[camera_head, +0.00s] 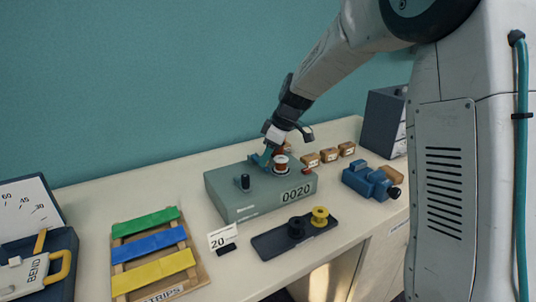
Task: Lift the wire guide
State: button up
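A grey-green winding box (226,206) with a counter reading 0020 stands in the middle of the table. A reddish-brown spool with a pale rim (282,167) sits upright on its top, and a black knob (244,182) stands at its left. My gripper (268,157) is low over the back of the box, just behind and left of the spool. A small teal part shows at the fingertips; I cannot tell whether it is the wire guide or a finger. The fingers are too small and partly hidden to show whether they are open or shut.
Small brown blocks (329,155) and a dark drawer cabinet (381,122) stand at the back right, near a blue device (369,183). In front are a black tray (270,244) with two spools and a "20" card (222,237). Coloured strips (150,244) lie left.

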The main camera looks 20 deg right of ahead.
grip_shut()
